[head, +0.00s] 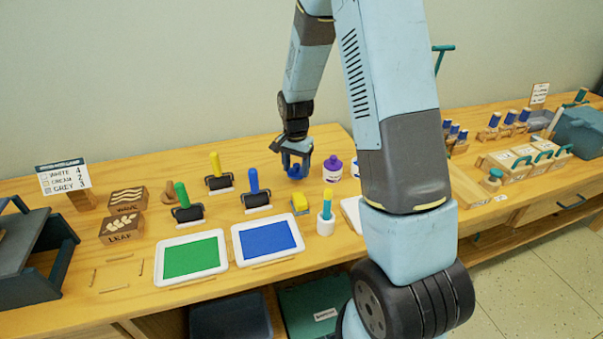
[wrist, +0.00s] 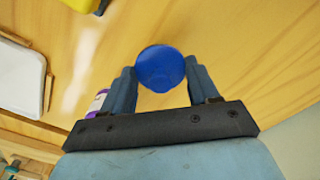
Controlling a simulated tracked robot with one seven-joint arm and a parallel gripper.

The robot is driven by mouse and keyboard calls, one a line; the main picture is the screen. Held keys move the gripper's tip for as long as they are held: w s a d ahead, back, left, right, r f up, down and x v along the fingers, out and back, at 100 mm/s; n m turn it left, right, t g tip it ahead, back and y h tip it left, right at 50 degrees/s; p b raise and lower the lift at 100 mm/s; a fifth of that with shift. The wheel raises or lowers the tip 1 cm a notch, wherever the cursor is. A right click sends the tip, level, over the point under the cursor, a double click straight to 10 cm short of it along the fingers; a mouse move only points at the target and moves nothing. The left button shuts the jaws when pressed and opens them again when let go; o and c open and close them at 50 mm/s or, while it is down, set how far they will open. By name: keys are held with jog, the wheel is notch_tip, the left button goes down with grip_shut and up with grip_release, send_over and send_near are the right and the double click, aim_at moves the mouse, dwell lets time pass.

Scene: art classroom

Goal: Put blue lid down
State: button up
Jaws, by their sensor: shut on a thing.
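The blue lid (wrist: 162,68) is round and sits between the two fingers of my gripper (wrist: 163,88), which is shut on it. In the head view my gripper (head: 294,162) is over the back part of the table, with the blue lid (head: 294,172) low between its fingers. I cannot tell whether the lid touches the table top. A jar with a purple top (head: 332,168) stands just right of my gripper. Part of it shows beside the left finger in the wrist view (wrist: 97,102).
Ink rollers with green (head: 181,195), yellow (head: 215,165) and blue (head: 254,182) handles stand to the left. A yellow-topped block (head: 300,203) and a white cup (head: 326,225) are in front. Bare wood lies around the lid. My arm hides part of the table on the right.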

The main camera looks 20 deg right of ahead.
aim_at(296, 169)
jog(key=shift+f, duration=1.6)
jog(key=o, duration=1)
jog(key=shift+r, duration=0.1)
